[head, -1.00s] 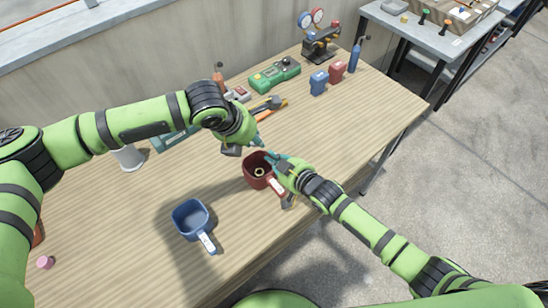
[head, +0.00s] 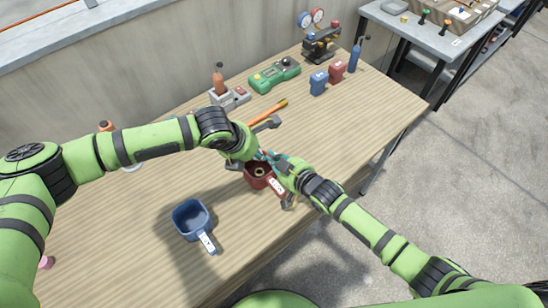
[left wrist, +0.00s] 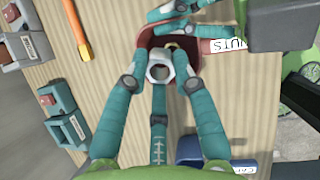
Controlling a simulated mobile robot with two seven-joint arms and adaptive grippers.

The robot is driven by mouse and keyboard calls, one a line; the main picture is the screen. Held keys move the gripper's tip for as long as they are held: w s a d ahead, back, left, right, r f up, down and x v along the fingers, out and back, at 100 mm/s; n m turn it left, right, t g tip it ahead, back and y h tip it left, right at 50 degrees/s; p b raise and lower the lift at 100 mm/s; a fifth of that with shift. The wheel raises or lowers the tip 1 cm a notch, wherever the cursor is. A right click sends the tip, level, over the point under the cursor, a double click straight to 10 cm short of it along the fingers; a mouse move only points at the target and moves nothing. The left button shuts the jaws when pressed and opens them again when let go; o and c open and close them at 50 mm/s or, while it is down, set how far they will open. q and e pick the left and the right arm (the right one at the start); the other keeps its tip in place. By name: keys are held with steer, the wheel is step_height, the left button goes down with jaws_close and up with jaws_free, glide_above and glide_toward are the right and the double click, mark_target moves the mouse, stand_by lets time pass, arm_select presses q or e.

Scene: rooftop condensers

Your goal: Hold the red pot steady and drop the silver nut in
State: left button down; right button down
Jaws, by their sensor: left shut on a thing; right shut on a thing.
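The red pot (head: 253,182) stands on the wooden bench in the head view, with a brass-coloured nut (head: 259,172) inside. In the left wrist view the pot (left wrist: 148,40) shows behind the fingers, its handle labelled "NUTS". My right gripper (head: 272,162) is shut on the pot's wall; its teal fingers also show at the top of the left wrist view (left wrist: 178,22). My left gripper (left wrist: 160,80) is shut on the silver nut (left wrist: 160,59), holding it over the pot's opening. In the head view the left gripper (head: 259,158) hides the nut.
A blue pot (head: 192,218) with a labelled handle stands left of the red pot. The front right of the bench is clear.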

arm_select(q)
steer(key=c, duration=0.9)
jaws_free()
steer(key=shift+c, duration=0.2)
steer(key=shift+r, duration=0.1)
steer(key=v, duration=1.2)
arm_select(e)
steer(key=c, duration=1.3)
jaws_free()
steer(key=shift+o, duration=0.4)
